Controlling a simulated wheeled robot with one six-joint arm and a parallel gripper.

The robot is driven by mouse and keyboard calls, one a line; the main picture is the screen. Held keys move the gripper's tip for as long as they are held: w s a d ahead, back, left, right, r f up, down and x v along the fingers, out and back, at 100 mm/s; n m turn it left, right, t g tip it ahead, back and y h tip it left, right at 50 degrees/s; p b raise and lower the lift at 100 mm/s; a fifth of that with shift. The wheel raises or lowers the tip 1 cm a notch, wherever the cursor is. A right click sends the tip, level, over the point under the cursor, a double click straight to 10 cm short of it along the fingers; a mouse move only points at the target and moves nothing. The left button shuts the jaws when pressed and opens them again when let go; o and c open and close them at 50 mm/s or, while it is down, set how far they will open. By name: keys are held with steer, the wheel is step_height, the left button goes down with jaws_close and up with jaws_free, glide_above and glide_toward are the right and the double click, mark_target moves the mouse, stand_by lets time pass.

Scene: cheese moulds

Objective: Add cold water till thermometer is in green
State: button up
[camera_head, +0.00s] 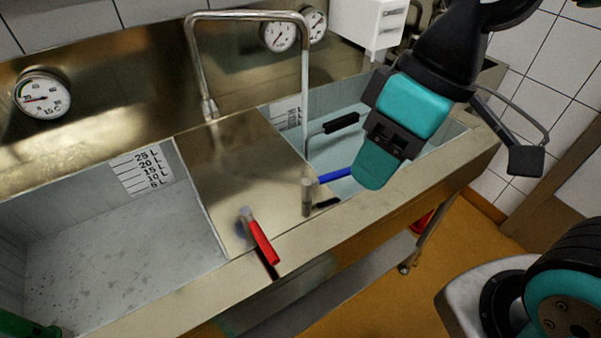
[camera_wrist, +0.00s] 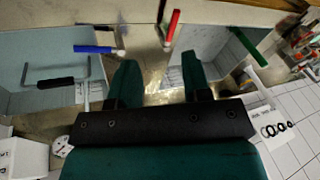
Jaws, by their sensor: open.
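The blue-handled valve (camera_head: 333,175) sits on the steel deck's right side, its handle pointing over the right basin. The red-handled valve (camera_head: 262,243) is at the deck's front. Both also show in the wrist view, blue (camera_wrist: 93,49) and red (camera_wrist: 173,25). A round thermometer (camera_head: 43,94) with a green arc hangs on the back panel at left; its needle points left, but its exact reading is too small to tell. My gripper (camera_head: 368,178) is open and empty, above the right basin, near the blue handle.
The left basin (camera_head: 212,205) and right basin (camera_head: 455,130) have litre scales; water levels are unclear. A green handle (camera_head: 28,325) is at the left basin's front. Two more gauges (camera_head: 278,35) and a white box (camera_head: 368,22) are on the back wall.

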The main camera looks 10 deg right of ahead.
steer(key=w+d+n+g+h, duration=0.15)
steer(key=w+n, duration=0.45)
steer(key=w, duration=0.6)
steer(key=n+h, duration=0.3)
steer(key=n, duration=0.3)
glide_toward(341, 170)
steer(key=shift+g, duration=0.35)
steer(key=x, duration=0.3)
steer(key=p+x, duration=0.1)
steer(key=x, duration=0.5)
steer(key=shift+w+f+p, duration=0.1)
steer(key=shift+w+p, duration=0.2)
steer(key=shift+p, duration=0.05)
jaws_close()
